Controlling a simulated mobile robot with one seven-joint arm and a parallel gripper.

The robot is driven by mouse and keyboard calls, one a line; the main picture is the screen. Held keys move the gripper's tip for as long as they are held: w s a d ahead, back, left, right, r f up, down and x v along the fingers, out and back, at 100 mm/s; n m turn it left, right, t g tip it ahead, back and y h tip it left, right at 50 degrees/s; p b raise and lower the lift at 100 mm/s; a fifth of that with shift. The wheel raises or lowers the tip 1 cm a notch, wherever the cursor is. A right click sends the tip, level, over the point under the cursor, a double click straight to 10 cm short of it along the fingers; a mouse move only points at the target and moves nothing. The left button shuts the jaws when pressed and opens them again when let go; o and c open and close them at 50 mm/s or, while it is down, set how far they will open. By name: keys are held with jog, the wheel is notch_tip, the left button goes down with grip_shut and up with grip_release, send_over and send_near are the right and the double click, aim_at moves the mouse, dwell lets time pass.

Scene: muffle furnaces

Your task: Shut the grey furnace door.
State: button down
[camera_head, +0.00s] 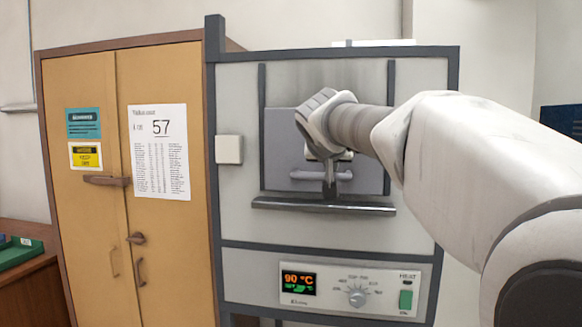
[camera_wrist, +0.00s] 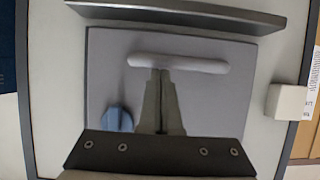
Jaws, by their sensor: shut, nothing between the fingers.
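The grey furnace door (camera_head: 279,135) is a flat panel between two dark vertical rails on the furnace front. Its lower edge lies just above a dark ledge (camera_head: 322,206), with little space between them. A pale horizontal bar handle (camera_head: 300,175) crosses its lower part. My gripper (camera_head: 330,192) is shut and empty, in front of the handle's middle. In the wrist view, where the picture is inverted, the fingertips (camera_wrist: 160,72) meet or overlap the handle (camera_wrist: 192,64); I cannot tell whether they touch. My arm hides the door's upper right part.
A control panel (camera_head: 330,290) below reads 90 °C, with a dial and a green switch. A white box (camera_head: 229,149) sits left of the door. A blue knob (camera_wrist: 118,119) shows in the wrist view. A wooden cabinet (camera_head: 90,220) stands left. A green tray (camera_head: 20,254) lies far left.

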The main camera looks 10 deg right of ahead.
jog(key=shift+f, duration=0.55)
notch_tip(320, 180, up, 5)
jog(key=p, duration=0.4)
jog(key=b+v, duration=0.2)
jog(key=v, duration=0.7)
jog(key=s+f+n+g+y, duration=0.1)
jog(key=s+f+g+y, duration=0.1)
jog(key=s+f, duration=1.1)
jog(key=s+f+n+g+y, duration=0.2)
jog(key=s+f+g, duration=0.2)
jog(key=s+f, duration=0.8)
notch_tip(320, 180, down, 7)
jog(key=shift+s+a+f+n+g+p, duration=0.1)
jog(key=shift+s+a+n+g+p, duration=0.2)
jog(key=shift+s+g+p, duration=0.1)
jog(key=c, duration=1.5)
grip_release()
jog(key=shift+c, duration=0.2)
